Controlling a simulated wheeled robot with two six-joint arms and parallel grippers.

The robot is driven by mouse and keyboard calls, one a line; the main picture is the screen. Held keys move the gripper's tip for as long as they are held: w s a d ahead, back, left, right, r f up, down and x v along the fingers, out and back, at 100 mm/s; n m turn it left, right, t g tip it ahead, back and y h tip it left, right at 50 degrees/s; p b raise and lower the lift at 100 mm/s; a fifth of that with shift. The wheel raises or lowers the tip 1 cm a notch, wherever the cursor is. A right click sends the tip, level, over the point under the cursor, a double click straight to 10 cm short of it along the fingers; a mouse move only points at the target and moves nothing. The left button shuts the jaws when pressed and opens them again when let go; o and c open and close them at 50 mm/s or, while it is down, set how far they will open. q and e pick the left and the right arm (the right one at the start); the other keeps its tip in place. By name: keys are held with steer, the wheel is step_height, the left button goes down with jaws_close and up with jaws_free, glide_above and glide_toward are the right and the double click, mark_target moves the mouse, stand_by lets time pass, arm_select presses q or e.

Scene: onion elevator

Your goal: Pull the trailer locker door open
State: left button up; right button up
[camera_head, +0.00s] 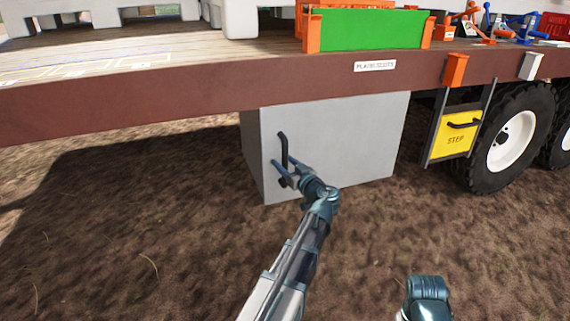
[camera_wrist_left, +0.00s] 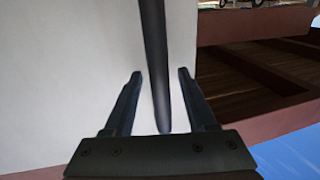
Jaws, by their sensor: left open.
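The grey locker (camera_head: 340,145) hangs under the trailer bed, and its front door looks shut. A dark vertical bar handle (camera_head: 283,150) is on the left part of the door. My left gripper (camera_head: 279,170) is at the lower part of the handle. In the left wrist view, the handle (camera_wrist_left: 156,70) stands between the two open fingers of the left gripper (camera_wrist_left: 160,95), with a gap on each side. The pale door face (camera_wrist_left: 60,70) is behind it. Of my right arm, only a dark link shows at the bottom right of the head view; its gripper is not visible.
The brown trailer bed edge (camera_head: 200,100) runs above the locker. A yellow step (camera_head: 455,135) and black wheels (camera_head: 512,138) stand to the right. A green panel (camera_head: 370,30) is on the bed. The dirt ground (camera_head: 120,230) in front of the locker is clear.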

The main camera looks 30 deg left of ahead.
arm_select(q)
jaws_close()
stand_by(0.3)
stand_by(1.2)
